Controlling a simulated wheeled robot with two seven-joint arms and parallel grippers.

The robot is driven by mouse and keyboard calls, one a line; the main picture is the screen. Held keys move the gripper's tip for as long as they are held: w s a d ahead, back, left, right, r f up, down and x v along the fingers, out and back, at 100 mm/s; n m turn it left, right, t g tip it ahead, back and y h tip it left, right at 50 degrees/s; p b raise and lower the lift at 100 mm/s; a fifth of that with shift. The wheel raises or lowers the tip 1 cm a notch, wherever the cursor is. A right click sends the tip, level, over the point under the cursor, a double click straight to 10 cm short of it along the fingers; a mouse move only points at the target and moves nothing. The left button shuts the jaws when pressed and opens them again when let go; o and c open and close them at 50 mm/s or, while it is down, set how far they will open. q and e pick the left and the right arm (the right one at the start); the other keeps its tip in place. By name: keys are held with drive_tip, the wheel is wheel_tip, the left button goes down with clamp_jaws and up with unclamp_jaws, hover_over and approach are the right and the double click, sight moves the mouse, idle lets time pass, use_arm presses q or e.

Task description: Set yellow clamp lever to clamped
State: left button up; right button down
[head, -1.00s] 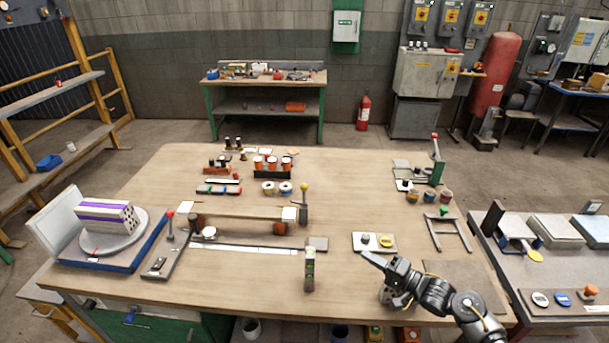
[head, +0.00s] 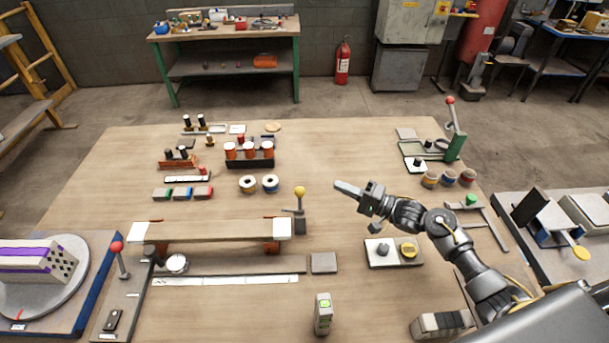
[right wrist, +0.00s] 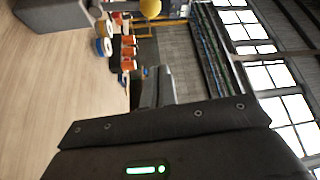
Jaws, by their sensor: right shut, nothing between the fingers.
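The yellow clamp lever (head: 300,193) stands upright on a dark block at the right end of the long beam (head: 215,231). It has a yellow ball on top; the ball also shows at the top of the right wrist view (right wrist: 150,8). My right gripper (head: 338,186) is shut and empty, pointing left. In the head view its tip is a little right of the yellow ball, with a gap between them. Whether they are at the same height is hard to tell. My left gripper is not in view.
A red-ball lever (head: 118,247) stands at the beam's left end. Wire spools (head: 248,184) and a rack of orange-topped items (head: 249,151) lie behind the yellow lever. A small plate with a yellow knob (head: 408,250) lies under my right arm.

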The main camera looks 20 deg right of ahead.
sight(300, 199)
drive_tip(key=p+x, duration=0.3)
drive_tip(key=x, duration=0.7)
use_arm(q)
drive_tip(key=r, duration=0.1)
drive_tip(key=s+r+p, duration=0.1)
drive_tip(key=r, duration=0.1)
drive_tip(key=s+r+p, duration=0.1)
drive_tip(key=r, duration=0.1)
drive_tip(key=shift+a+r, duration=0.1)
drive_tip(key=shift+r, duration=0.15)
use_arm(e)
drive_tip(key=s, duration=0.1)
drive_tip(key=s+a, duration=0.2)
drive_tip(key=shift+s+f, duration=0.3)
drive_tip(key=shift+f, duration=0.1)
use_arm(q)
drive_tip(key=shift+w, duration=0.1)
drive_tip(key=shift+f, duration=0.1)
